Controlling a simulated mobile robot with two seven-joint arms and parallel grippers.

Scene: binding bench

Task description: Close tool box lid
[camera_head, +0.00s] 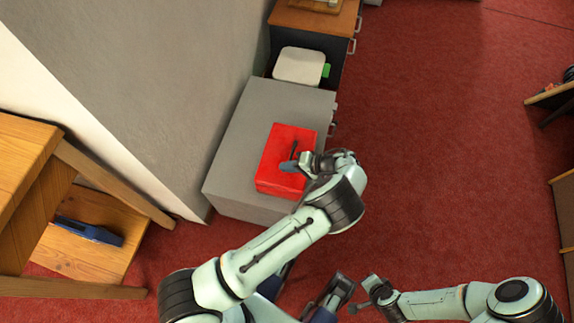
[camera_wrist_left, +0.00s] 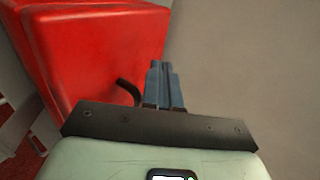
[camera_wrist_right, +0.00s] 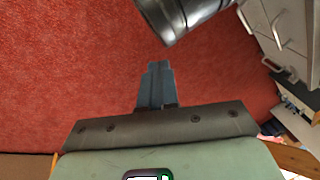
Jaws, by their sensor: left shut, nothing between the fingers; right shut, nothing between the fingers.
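The red tool box (camera_head: 285,140) sits on the grey cabinet in the head view. Its upper face looks flat, with the lid seeming down, but my left arm hides its lower right part. A dark handle-like piece shows on it. My left gripper (camera_head: 288,166) is shut and empty, over the box's near part. In the left wrist view the red box (camera_wrist_left: 90,50) fills the upper left, and the shut fingers (camera_wrist_left: 164,82) are beside a dark curved piece at its edge; contact cannot be told. My right gripper (camera_wrist_right: 157,82) is shut and empty, above the floor, away from the box.
The grey cabinet (camera_head: 240,125) has bare top around the box, against a grey wall. A white-lidded container (camera_head: 299,65) stands behind it. A wooden shelf (camera_head: 80,250) with a blue tool is at left. Open red carpet (camera_head: 440,130) lies to the right.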

